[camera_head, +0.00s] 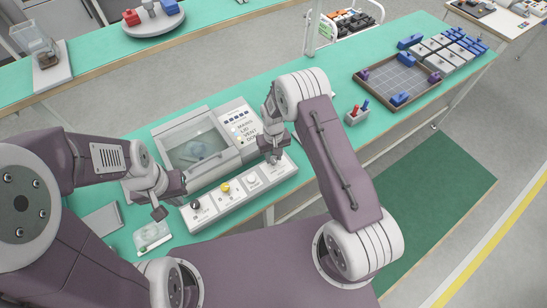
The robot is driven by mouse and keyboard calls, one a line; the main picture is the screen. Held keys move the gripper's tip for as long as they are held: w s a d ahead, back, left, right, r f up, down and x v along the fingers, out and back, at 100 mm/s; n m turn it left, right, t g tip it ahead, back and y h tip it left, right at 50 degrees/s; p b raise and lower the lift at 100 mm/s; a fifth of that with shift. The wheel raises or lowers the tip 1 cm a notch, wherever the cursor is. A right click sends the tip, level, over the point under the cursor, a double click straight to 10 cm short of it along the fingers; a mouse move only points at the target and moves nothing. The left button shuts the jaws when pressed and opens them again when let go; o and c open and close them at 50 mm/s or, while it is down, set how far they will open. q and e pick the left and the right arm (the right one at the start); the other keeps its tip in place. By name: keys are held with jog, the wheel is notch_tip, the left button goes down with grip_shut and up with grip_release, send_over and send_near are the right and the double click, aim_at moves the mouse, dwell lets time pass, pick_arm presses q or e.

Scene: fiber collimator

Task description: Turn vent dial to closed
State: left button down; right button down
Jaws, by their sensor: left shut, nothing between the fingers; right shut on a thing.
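A light control strip (215,207) runs along the front of a clear-lidded box. It carries a black dial (195,204), a yellow-topped dial (225,187) and a white dial (252,180). My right gripper (274,159) is lowered onto the strip's right end and shut on a dial there, mostly hidden by the fingers. I cannot read the strip's small labels or that dial's setting. My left gripper (159,212) is shut and empty, left of the strip, above the green bench.
The clear-lidded box (197,150) stands behind the strip, with a panel of printed words (240,130) beside it. A small clear-topped tray (152,235) lies below my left gripper. A holder with red and blue pieces (356,115) stands right of my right arm.

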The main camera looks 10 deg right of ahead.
aim_at(274, 159)
jog(key=n+b, duration=0.1)
jog(key=n, duration=0.2)
jog(key=shift+n+b, duration=0.3)
jog(key=shift+n, duration=1.4)
jog(key=shift+r, duration=0.1)
jog(key=c, duration=1.1)
grip_release()
jog(key=shift+o, duration=0.2)
notch_tip(274, 159, up, 9)
jog(key=b, duration=0.1)
